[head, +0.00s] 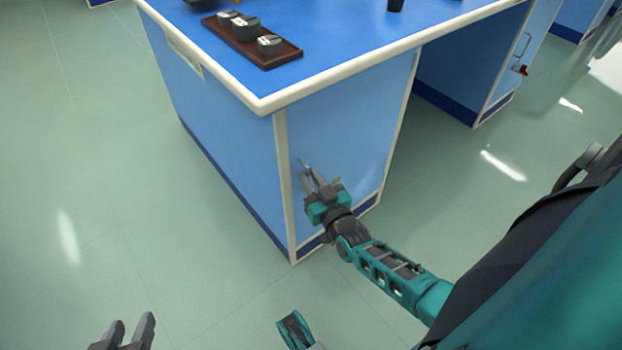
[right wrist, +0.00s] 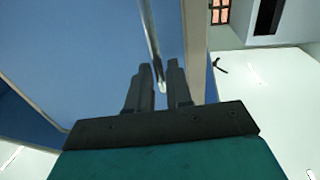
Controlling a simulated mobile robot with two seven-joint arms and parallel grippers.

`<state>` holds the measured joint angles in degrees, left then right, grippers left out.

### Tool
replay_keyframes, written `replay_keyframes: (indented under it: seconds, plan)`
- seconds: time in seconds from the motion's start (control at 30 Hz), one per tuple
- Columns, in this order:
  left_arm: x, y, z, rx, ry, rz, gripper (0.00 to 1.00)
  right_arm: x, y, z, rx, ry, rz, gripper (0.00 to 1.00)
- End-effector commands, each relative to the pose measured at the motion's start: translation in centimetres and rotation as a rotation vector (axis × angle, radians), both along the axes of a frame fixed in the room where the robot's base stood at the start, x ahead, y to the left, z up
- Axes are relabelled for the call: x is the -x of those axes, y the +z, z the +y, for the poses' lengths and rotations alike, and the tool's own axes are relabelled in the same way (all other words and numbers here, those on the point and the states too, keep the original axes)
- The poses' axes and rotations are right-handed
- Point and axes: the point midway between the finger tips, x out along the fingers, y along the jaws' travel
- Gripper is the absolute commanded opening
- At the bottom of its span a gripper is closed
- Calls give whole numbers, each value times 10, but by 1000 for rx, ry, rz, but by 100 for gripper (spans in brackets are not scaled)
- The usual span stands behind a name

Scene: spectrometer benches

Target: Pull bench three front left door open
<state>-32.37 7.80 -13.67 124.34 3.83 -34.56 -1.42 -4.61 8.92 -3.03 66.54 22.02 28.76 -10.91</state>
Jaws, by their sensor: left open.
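The light-blue bench door (head: 350,120) faces me below the bench top and looks flush with its pale frame. It fills the left of the right wrist view (right wrist: 85,50). Its thin metal bar handle (right wrist: 152,35) runs down between the fingers of my right gripper (right wrist: 160,85). The fingers stand close together around the handle's end. In the head view my right gripper (head: 312,175) is at the door's left side, and the handle there is mostly hidden by the fingers. My left gripper (head: 125,330) is open and empty over the floor at the bottom left.
The blue bench top (head: 330,40) with a white edge carries a brown tray (head: 282,56) with several grey parts. A knee space opens to the right, then another door with a handle (head: 522,45). Green floor (head: 90,170) is clear in front and left.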

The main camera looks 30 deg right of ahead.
Motion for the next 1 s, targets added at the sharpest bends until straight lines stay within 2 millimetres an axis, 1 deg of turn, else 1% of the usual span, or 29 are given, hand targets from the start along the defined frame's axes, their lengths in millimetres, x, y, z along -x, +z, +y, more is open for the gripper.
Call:
replay_keyframes:
  seconds: [0.03, 0.2, 1.0]
  plan:
    - [0, 0, 0, 0, 0, 0, 43, 0, 0, 0, 0, 0, 0, 15]
    - [0, -1, 0, 1, 1, 0, 43, 0, 0, 0, 0, 0, 0, 0]
    - [3, -4, 1, -1, 2, 9, 43, 0, 0, 0, 0, 0, 0, 0]
